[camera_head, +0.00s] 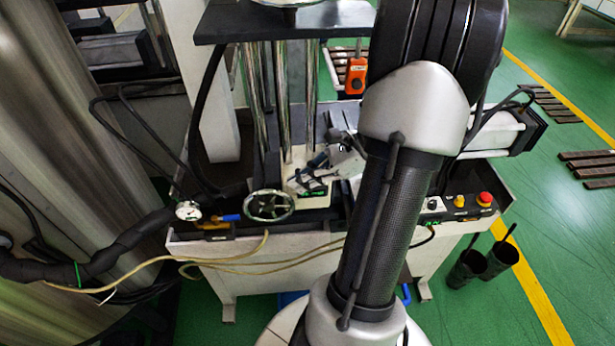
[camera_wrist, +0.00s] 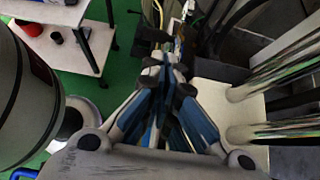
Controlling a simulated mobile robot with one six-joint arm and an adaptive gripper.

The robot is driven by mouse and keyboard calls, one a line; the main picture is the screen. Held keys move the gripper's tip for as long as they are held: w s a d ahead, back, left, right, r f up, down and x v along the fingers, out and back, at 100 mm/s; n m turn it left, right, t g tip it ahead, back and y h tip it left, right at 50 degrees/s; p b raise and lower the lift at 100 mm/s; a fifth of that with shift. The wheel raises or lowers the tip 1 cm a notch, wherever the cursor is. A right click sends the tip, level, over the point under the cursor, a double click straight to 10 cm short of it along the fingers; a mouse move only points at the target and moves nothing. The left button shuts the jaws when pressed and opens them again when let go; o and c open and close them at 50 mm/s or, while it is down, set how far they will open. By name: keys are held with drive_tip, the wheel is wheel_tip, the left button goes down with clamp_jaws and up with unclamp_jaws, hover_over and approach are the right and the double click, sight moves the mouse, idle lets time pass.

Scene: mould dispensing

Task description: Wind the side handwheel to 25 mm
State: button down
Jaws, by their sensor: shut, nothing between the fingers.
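The side handwheel (camera_head: 270,206), a spoked metal wheel with a dark hub, is on the front of the machine, left of centre in the head view. I cannot make out its scale or reading. My gripper (camera_head: 303,182) is just right of and behind the wheel in the head view, partly hidden by my arm. In the wrist view my gripper (camera_wrist: 165,68) has its fingers together with nothing between them. It looks apart from the wheel, but the gap is hard to judge. The wheel cannot be clearly made out in the wrist view.
A round gauge (camera_head: 188,210) and a blue lever (camera_head: 230,217) are left of the wheel. Yellow hoses (camera_head: 225,262) hang below. Upright chrome columns (camera_head: 312,100) stand behind. A control panel with a red button (camera_head: 485,199) is at the right.

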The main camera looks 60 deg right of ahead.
sight(270, 197)
drive_tip(key=b+x, duration=0.2)
drive_tip(key=x, duration=0.7)
drive_tip(key=shift+a+f, duration=0.1)
drive_tip(key=shift+w+p, duration=0.2)
drive_tip(key=shift+p, duration=0.15)
drive_tip(key=shift+g, duration=0.3)
